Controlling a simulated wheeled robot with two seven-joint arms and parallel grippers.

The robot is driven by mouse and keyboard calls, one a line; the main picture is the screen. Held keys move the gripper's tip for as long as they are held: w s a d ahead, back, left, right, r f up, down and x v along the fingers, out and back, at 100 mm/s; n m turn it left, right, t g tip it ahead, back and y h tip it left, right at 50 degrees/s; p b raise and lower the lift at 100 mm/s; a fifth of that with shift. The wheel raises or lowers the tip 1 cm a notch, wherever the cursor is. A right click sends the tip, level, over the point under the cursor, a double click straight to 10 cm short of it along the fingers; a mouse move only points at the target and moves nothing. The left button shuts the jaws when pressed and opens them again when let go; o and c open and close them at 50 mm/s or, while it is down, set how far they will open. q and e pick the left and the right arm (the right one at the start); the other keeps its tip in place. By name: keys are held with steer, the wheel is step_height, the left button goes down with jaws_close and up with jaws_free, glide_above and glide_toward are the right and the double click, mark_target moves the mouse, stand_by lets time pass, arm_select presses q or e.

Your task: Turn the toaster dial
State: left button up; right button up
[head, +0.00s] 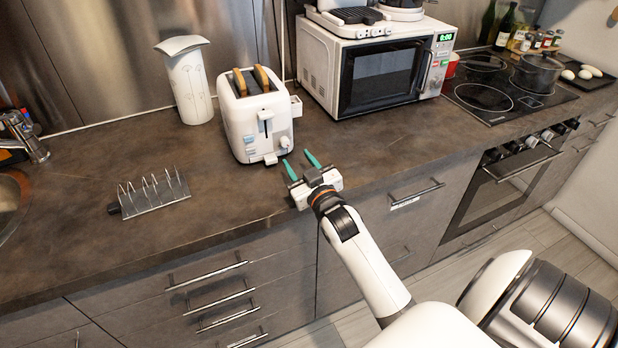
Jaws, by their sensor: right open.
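The white toaster (243,118) stands on the counter in the head view, with two slices of bread (262,79) in its slots. Its front end, facing me, carries a lever and small knobs; a knob that looks like the dial (284,142) is at the lower right of that face. My right gripper (300,162) is open and empty at the counter's front edge, its teal fingers pointing toward the toaster's front. The fingertips look a short way from the knob, apart from it. My left gripper is not in view.
A microwave (318,65) stands right of the toaster, a white canister (188,85) behind left. A metal toast rack (152,195) lies on the counter (90,165) at left. A stove (510,92) is far right. The counter between rack and toaster is clear.

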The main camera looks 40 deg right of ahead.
steer(key=v, duration=0.6)
stand_by(0.5)
